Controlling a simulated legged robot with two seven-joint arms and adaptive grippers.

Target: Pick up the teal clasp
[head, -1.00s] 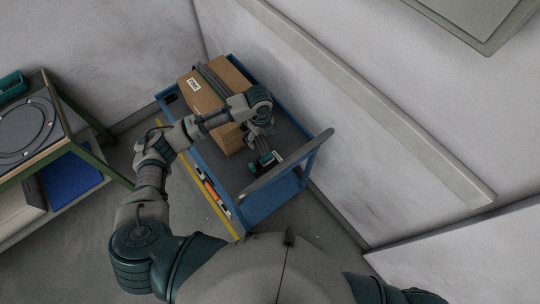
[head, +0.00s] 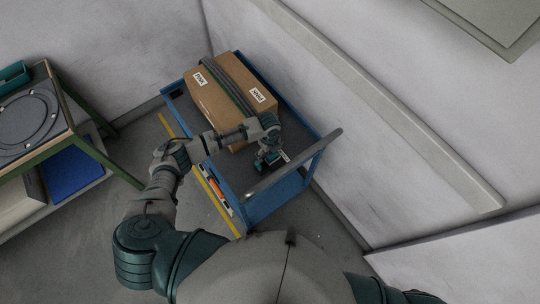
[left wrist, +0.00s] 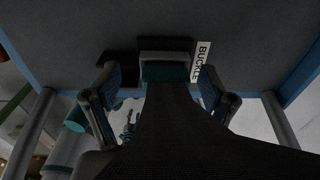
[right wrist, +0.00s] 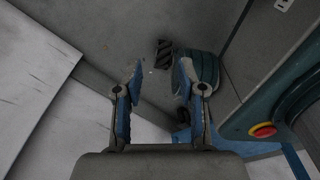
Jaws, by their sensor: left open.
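The teal clasp (left wrist: 165,72) shows in the left wrist view on the dark top of the blue cart (left wrist: 240,40), beside a white label reading BUCKLE (left wrist: 201,62). My left gripper (left wrist: 158,78) is open, with one finger on each side of the clasp in that view; I cannot tell any contact. A dark woven band (left wrist: 175,125) runs from the clasp towards the camera. In the head view my left gripper (head: 268,161) is over the cart's near part and mostly hides the clasp. My right gripper (right wrist: 160,70) is open and empty in the right wrist view.
A brown box (head: 218,98) with dark straps and white labels stands on the cart behind my left gripper. The cart's grey handle (head: 290,165) is close on the right. A green-framed bench (head: 70,135) stands at left. A wall rail (head: 390,110) runs behind.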

